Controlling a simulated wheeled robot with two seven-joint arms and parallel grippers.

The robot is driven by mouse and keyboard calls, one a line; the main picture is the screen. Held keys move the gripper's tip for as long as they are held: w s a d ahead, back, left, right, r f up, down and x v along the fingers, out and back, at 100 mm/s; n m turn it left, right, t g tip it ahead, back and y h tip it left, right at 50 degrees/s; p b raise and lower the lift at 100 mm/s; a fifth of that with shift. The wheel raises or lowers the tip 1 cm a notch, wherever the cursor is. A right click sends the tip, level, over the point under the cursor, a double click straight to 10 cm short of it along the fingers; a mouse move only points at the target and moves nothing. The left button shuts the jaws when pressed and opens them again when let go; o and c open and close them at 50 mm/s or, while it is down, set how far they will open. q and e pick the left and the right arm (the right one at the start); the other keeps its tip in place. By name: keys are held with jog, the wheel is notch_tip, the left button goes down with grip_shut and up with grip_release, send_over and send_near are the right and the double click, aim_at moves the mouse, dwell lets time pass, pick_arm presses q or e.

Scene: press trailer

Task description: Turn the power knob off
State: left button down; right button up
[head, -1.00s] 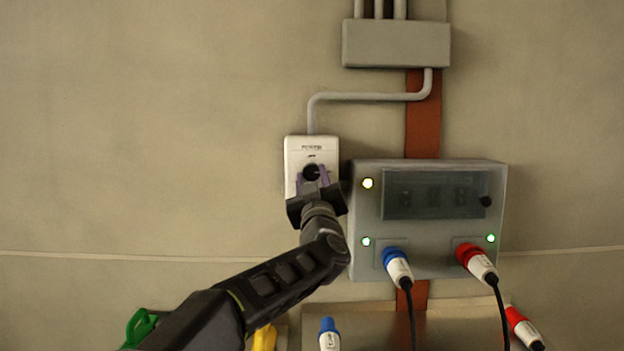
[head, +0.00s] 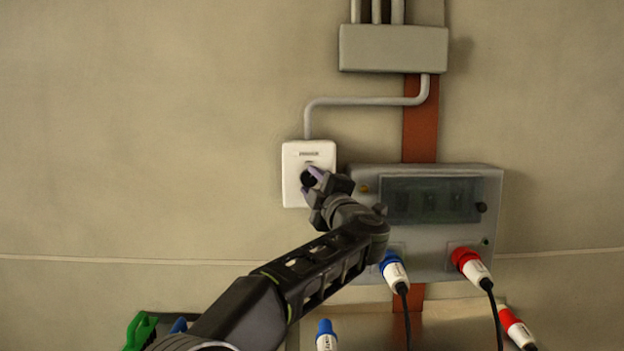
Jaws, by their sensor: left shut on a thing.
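The white power box (head: 294,158) is fixed to the wall, left of the grey control panel. Its black round power knob (head: 308,179) sits in the middle of the plate. The gripper hides the lower right part of the box. The knob's pointer and position marks are too small to read. My right gripper is out of view.
The grey panel (head: 490,195) has a dark window, unlit lamps, and plugged-in blue (head: 394,268) and red (head: 470,265) connectors with black cables. A conduit (head: 365,101) runs above the power box. A loose blue plug (head: 326,335) and red plug (head: 517,328) are below. Wall at left is clear.

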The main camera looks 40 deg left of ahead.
pick_arm(q)
jog(key=n, duration=0.1)
jog(key=n+p, duration=0.1)
jog(key=n+g, duration=0.1)
jog(key=shift+r+n+h+p, duration=0.3)
jog(key=shift+n+p, duration=0.05)
jog(key=shift+n, duration=0.05)
jog(key=shift+n+g+h+p, duration=0.3)
jog(key=shift+n+h+p, duration=0.2)
jog(key=shift+n, duration=0.6)
jog(key=shift+f, duration=0.1)
jog(key=c, duration=0.9)
grip_release()
jog(key=shift+d, duration=0.1)
